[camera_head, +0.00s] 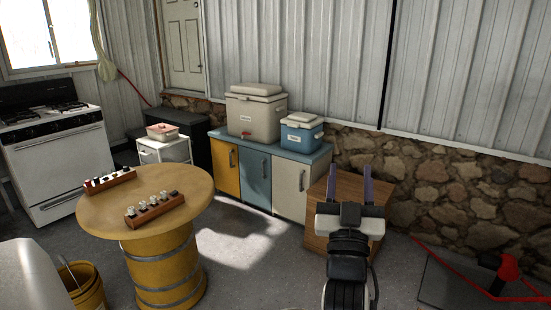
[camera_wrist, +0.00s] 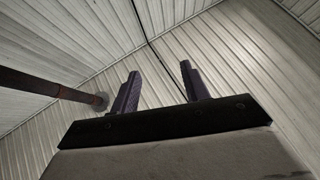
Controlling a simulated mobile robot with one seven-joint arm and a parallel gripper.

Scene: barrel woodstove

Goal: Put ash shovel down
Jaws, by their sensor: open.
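My gripper (camera_head: 349,182) is open and empty in the head view, its two purple fingers pointing up, in front of a brown wooden box by the stone wall. In the wrist view, my gripper (camera_wrist: 161,88) shows both fingers apart with nothing between them. The ash shovel is not clearly visible in either view.
A round wooden table on a yellow barrel (camera_head: 165,264) stands at left, with two small racks (camera_head: 155,206) on top. A yellow bucket (camera_head: 88,290) is at lower left. Coolers (camera_head: 256,110) sit on a low cabinet (camera_head: 257,177). A black floor plate (camera_head: 450,285) lies at right.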

